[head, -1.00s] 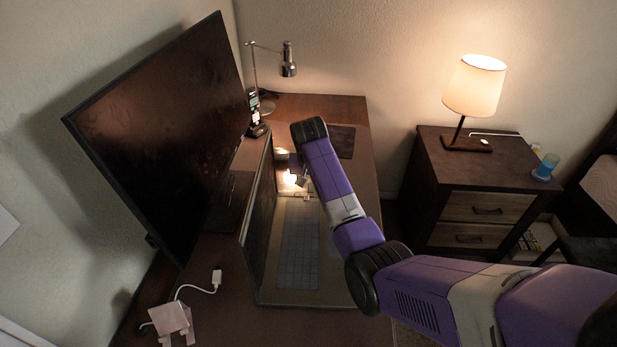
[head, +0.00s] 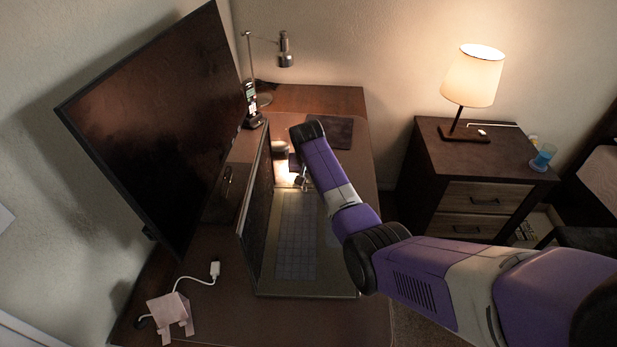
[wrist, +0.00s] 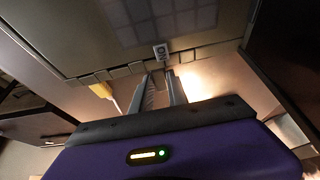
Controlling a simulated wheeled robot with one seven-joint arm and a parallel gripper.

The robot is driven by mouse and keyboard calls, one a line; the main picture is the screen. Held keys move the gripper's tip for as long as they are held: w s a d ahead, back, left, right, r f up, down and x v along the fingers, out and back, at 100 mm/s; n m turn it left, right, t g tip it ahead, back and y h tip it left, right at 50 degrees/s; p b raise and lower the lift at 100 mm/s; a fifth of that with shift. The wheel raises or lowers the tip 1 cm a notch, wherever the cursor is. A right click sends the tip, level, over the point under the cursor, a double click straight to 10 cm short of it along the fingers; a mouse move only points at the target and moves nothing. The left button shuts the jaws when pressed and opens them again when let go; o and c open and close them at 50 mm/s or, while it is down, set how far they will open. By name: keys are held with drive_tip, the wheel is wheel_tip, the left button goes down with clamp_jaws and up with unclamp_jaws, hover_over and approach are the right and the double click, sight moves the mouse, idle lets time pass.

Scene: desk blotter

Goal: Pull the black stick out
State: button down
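An open laptop (head: 297,240) lies on the desk, and its edge crosses the upper part of the wrist view (wrist: 95,40). My gripper (head: 304,183) hangs just beyond the laptop's far edge. In the wrist view its two fingers (wrist: 161,72) stand close together, pointing at that edge with a narrow gap between them. A small grey piece with a pale mark (wrist: 161,51) sits at the laptop edge right at the fingertips; it may be the end of the stick. I cannot make out a clearly black stick, nor whether the fingers touch the piece.
A large monitor (head: 160,125) stands at the left. A phone (head: 251,103) and a desk lamp (head: 286,50) are at the back. A dark pad (head: 328,132) lies beyond my gripper. A white cable (head: 214,270) lies at the front left. A nightstand (head: 480,160) stands right.

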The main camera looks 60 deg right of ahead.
drive_tip(key=shift+d, duration=0.1)
drive_tip(key=shift+w+d+f+b, duration=0.1)
drive_tip(key=shift+w+d+b, duration=0.45)
drive_tip(key=shift+d+b, duration=0.4)
drive_tip(key=shift+w+d+r+b, duration=0.1)
drive_tip(key=shift+w+d+b, duration=0.5)
drive_tip(key=shift+b, duration=0.6)
drive_tip(key=shift+w+d+f+b, duration=0.1)
drive_tip(key=shift+w+d+b, duration=0.35)
drive_tip(key=shift+d+b, duration=0.55)
drive_tip(key=shift+a, duration=0.1)
drive_tip(key=shift+w, duration=0.1)
drive_tip(key=shift+r+p, duration=1.75)
drive_tip(key=shift+r, duration=0.4)
drive_tip(key=shift+f, duration=0.1)
